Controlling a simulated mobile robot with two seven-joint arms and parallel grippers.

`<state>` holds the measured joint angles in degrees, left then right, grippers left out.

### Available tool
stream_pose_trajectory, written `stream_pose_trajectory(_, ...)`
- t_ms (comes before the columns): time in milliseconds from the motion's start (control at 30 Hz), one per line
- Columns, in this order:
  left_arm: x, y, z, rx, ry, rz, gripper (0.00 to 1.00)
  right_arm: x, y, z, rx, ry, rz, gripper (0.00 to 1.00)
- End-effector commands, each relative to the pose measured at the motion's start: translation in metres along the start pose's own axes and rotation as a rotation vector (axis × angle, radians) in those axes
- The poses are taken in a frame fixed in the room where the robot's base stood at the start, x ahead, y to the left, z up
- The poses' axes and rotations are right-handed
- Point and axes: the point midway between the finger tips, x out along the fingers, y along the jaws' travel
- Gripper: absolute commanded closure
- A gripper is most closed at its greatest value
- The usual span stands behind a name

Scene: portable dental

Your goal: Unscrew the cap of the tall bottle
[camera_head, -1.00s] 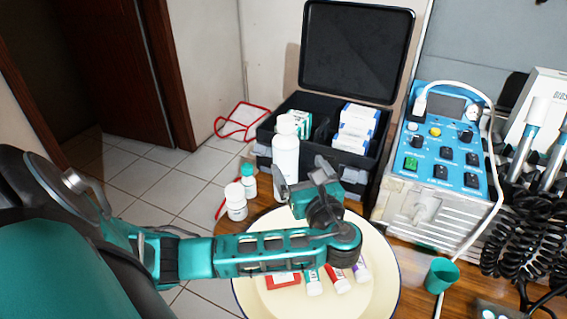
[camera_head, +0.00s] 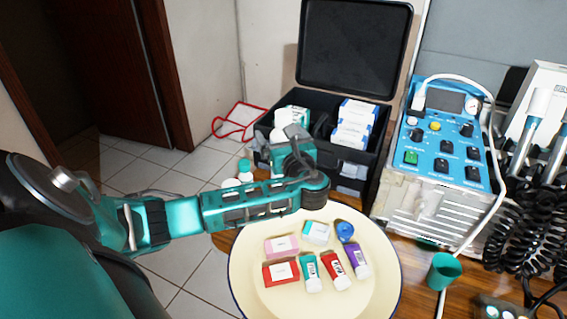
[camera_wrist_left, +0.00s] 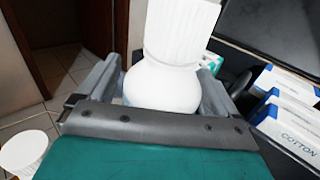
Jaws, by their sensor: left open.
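The tall bottle is white, with a ribbed white cap (camera_wrist_left: 182,32) and a rounded shoulder (camera_wrist_left: 163,85) in the left wrist view. In the head view the bottle (camera_head: 278,153) is mostly hidden behind my left gripper. My left gripper (camera_head: 282,142) is open at the bottle. In the left wrist view its two fingers (camera_wrist_left: 157,85) stand on either side of the shoulder, below the cap. I cannot tell whether either finger touches it. The cap sits on the bottle. My right gripper is not in view.
A small bottle with a green cap (camera_head: 245,166) and a white jar (camera_wrist_left: 22,152) stand left of the tall bottle. An open black case (camera_head: 350,172) with boxes is behind. A round tray (camera_head: 380,285) with several small items lies in front. A blue device (camera_head: 443,145) stands right.

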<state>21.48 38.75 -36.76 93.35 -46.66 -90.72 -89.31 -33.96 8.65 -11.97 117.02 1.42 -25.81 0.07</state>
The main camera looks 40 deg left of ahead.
Motion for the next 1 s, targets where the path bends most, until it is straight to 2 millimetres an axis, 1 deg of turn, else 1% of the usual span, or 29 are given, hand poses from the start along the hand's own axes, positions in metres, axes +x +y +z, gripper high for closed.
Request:
stream_pose_trajectory(100,-0.0001,0.0001,0.0003,0.0,0.0,0.0,0.07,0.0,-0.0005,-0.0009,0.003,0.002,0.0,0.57)
stream_pose_trajectory(400,-0.0005,0.0001,0.0,0.0,0.0,0.0,0.35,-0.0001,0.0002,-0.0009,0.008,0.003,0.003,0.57)
stream_pose_trajectory(900,-0.0007,0.0001,-0.0003,0.001,0.001,0.0,0.83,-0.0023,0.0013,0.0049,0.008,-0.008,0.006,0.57)
stream_pose_trajectory(967,-0.0007,0.0001,-0.0003,0.001,0.001,0.0,0.89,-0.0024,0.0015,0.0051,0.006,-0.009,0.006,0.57)
stream_pose_trajectory(1000,-0.0005,0.0,0.0005,0.0,0.0,0.001,0.89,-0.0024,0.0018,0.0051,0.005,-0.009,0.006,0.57)
